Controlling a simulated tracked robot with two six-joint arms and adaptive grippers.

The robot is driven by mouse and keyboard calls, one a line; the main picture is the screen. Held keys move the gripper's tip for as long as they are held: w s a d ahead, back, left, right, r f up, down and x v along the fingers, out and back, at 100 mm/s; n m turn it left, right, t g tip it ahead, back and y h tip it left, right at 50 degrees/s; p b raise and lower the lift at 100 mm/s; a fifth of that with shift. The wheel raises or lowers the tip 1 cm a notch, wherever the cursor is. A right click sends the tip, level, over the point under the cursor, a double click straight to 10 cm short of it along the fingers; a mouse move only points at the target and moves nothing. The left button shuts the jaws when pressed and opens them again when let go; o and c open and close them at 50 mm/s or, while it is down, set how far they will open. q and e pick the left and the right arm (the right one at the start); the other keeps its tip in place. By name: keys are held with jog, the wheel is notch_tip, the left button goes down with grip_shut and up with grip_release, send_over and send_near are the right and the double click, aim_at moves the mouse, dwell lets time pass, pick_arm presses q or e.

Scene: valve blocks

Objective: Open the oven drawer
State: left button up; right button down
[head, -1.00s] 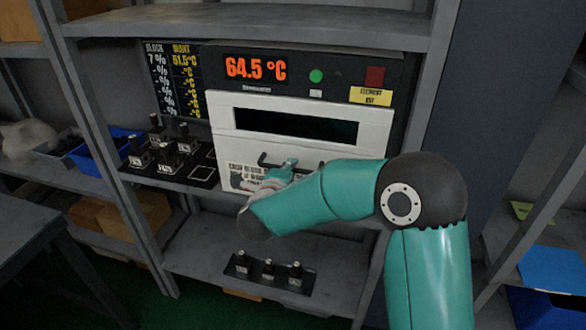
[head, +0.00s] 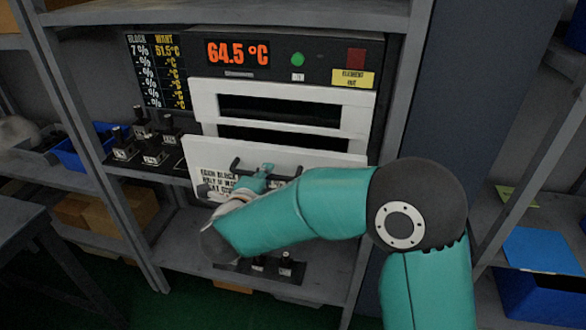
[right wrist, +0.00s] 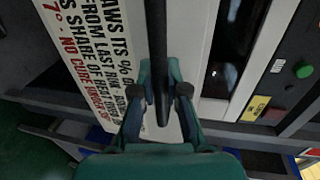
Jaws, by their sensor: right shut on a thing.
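The oven (head: 285,97) stands on a shelf, with a white front, a dark window and a display reading 64.5 °C. Its white drawer front (head: 320,158) stands out from the oven, with a dark gap above it. A dark bar handle (head: 237,168) crosses the drawer front. My right gripper (head: 266,172) is shut on this handle; its teal fingers hide the handle's middle. In the right wrist view, the dark handle bar (right wrist: 157,50) runs between the two fingers (right wrist: 158,92). My right forearm hides the drawer's lower right part. My left gripper is out of view.
Valve blocks (head: 150,150) stand on the shelf left of the oven, beside a blue bin (head: 88,150). More blocks (head: 287,265) sit on the lower shelf, partly behind my arm. Grey shelf posts (head: 90,140) flank the oven.

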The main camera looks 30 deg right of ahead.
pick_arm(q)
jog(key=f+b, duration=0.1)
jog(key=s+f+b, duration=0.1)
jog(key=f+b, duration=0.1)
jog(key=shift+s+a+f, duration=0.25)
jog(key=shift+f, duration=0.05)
pick_arm(e)
jog(key=f+v, duration=0.3)
jog(key=v, duration=1.1)
jog(key=shift+s+a, duration=0.35)
jog(key=shift+f, duration=0.15)
jog(key=c, duration=1.2)
grip_release()
jog(key=shift+w, duration=0.1)
jog(key=v, duration=1.2)
